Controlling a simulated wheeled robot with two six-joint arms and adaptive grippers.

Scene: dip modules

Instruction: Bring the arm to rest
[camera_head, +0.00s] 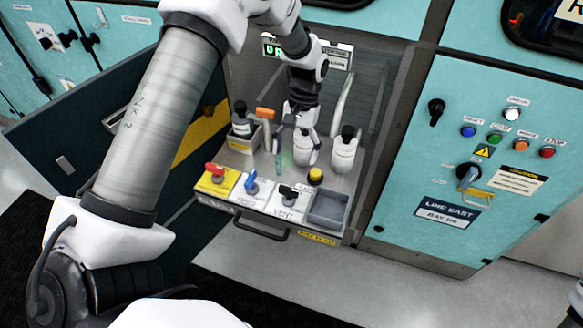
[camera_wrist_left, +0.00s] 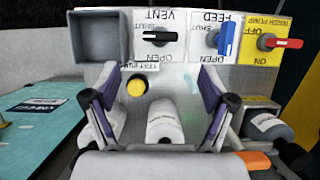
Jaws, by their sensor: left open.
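My left gripper (camera_head: 295,138) hangs over the pull-out shelf (camera_head: 230,205) in the open cabinet bay. Its two fingers stand apart in the left wrist view (camera_wrist_left: 160,98). A white bottle (camera_head: 304,152) stands just by the fingers; it also shows between them in the left wrist view (camera_wrist_left: 164,122). I cannot tell whether they touch it. Along the shelf's front are a red wash pump handle (camera_head: 216,170) on a yellow plate, a blue feed handle (camera_head: 251,184) and a black vent handle (camera_head: 289,192).
A yellow button (camera_head: 315,175) and an empty grey bin (camera_head: 328,208) are at the shelf's right. Another white bottle (camera_head: 344,152) stands behind them. A dark-capped bottle (camera_head: 241,124) sits in a holder at left. A teal panel (camera_head: 490,130) stands at right; an open door (camera_head: 70,130) at left.

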